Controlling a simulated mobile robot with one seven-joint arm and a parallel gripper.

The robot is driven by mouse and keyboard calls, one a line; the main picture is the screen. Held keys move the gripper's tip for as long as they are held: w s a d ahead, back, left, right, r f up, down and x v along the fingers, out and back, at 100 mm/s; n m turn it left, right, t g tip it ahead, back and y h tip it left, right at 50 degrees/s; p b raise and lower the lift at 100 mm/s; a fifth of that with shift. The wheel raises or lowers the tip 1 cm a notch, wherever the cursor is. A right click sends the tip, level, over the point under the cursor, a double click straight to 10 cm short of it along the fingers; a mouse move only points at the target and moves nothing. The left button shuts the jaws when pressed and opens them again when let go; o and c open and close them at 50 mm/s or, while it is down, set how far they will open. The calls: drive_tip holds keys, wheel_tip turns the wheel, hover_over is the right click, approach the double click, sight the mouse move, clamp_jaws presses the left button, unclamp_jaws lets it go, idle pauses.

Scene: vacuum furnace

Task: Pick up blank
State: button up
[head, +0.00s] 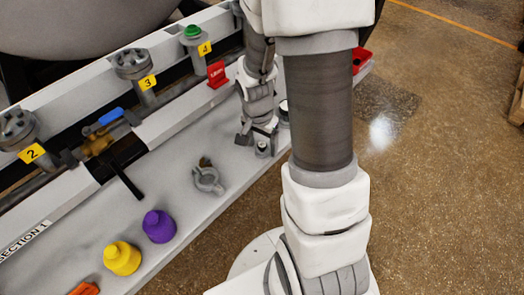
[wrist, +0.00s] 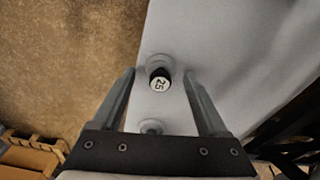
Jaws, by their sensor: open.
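A small round grey fitting (head: 262,149) with a pale greenish top stands on the grey shelf, just below my gripper (head: 257,135). In the wrist view a short upright piece with a dark rim and a white top marked 25 (wrist: 160,80) appears between the fingertips of my gripper (wrist: 160,73). It is probably the same fitting and the likely blank. The fingers are open with clear gaps on both sides of it, and nothing is held. My arm hides part of the shelf in the head view.
Another small grey fitting (wrist: 151,127) is closer to the palm. The shelf (head: 150,190) also holds a grey clamp (head: 207,179), a purple cap (head: 159,226) and a yellow cap (head: 122,258). Ports tagged 2, 3 (head: 134,67) and 4 line the back. Shelf between clamp and gripper is clear.

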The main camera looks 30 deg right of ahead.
drive_tip(key=shift+f, duration=0.15)
drive_tip(key=shift+c, duration=0.4)
clamp_jaws()
